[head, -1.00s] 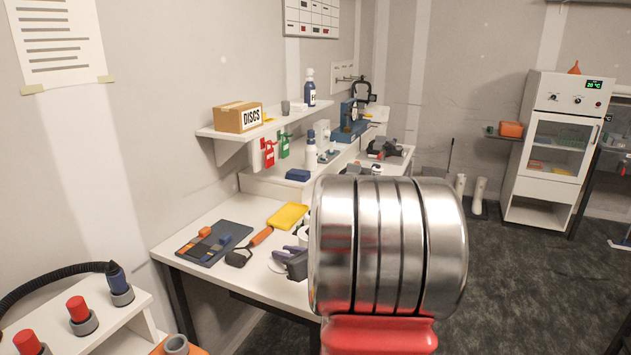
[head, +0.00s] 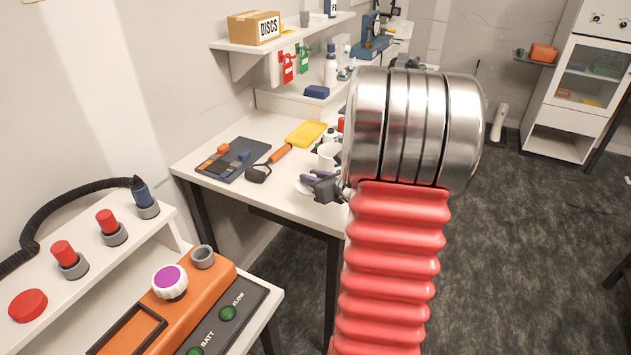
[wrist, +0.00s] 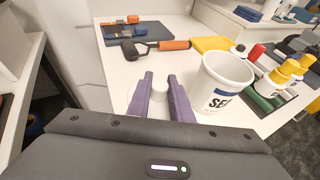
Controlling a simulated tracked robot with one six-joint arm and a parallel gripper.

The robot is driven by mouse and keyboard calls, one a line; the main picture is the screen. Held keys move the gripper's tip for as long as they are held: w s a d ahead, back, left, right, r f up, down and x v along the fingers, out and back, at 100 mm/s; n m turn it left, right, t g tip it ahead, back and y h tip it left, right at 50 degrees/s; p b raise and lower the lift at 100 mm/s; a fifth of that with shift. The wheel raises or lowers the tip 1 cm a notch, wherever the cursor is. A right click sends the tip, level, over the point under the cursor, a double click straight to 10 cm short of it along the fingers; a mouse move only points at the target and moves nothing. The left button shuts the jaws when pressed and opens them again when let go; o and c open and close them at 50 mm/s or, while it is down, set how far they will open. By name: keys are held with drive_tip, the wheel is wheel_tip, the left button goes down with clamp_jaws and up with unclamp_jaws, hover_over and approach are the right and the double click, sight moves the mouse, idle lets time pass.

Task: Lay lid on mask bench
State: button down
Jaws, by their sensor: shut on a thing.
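My gripper has purple fingers (wrist: 160,95), shut on a small pale knob-like piece between them in the wrist view. In the head view the gripper (head: 311,181) is partly hidden behind my metal and red arm. A white disc, which looks like the lid (head: 302,190), shows at the fingertips. The white bench (head: 228,198) lies beneath, and the lid is near its front edge. White on white, I cannot tell whether the lid touches the bench. A white tub (wrist: 228,72) with a dark label stands right of the fingers.
A mallet with an orange handle (wrist: 174,44), a dark tool mat (wrist: 130,32) and a yellow tray (wrist: 206,43) lie behind. An orange device (head: 208,265) is on the near left stand. Bare bench lies left of the gripper.

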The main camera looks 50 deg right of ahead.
drive_tip(key=shift+f, duration=0.75)
drive_tip(key=shift+f, duration=1.85)
drive_tip(key=shift+f, duration=0.1)
drive_tip(key=c, duration=1.6)
unclamp_jaws()
drive_tip(key=shift+s, duration=0.15)
